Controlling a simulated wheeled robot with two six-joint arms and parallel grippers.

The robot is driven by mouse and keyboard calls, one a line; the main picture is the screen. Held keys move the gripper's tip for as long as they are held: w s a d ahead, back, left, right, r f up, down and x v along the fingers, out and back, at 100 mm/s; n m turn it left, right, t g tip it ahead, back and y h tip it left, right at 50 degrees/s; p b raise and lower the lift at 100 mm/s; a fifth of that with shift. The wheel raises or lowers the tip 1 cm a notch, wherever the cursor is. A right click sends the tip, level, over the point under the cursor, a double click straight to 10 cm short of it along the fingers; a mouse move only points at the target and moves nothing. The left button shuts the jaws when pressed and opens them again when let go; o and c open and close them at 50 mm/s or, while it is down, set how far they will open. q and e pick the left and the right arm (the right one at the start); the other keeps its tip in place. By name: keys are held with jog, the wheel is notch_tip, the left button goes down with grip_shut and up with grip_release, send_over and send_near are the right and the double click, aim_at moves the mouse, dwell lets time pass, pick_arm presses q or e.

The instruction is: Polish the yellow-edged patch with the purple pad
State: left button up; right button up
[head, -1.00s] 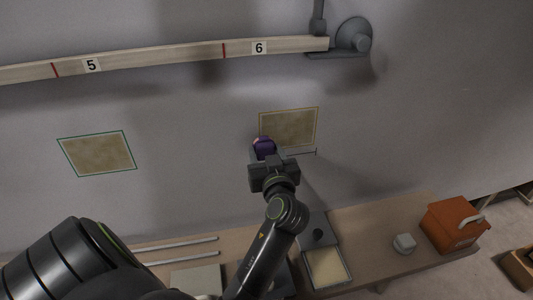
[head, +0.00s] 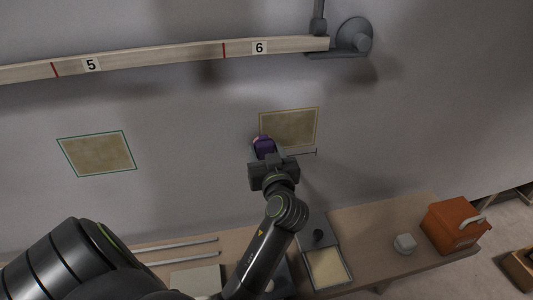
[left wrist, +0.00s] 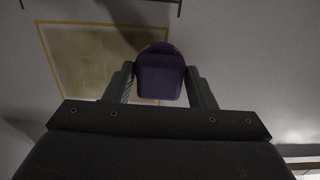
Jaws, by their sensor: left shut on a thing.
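The yellow-edged patch (head: 290,128) is a brownish rectangle on the grey wall; it also shows in the left wrist view (left wrist: 83,62). My left gripper (head: 266,158) is shut on the purple pad (head: 264,145), at the patch's lower left corner in the head view. In the left wrist view the pad (left wrist: 160,76) sits between the two fingers and overlaps one corner of the patch. Whether the pad touches the wall I cannot tell. My right gripper is not in view.
A green-edged patch (head: 97,153) is on the wall at left. A numbered wooden rail (head: 160,59) runs above.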

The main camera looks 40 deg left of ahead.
pick_arm(q)
jog(key=shift+w+a, duration=0.4)
jog(key=shift+a, duration=0.1)
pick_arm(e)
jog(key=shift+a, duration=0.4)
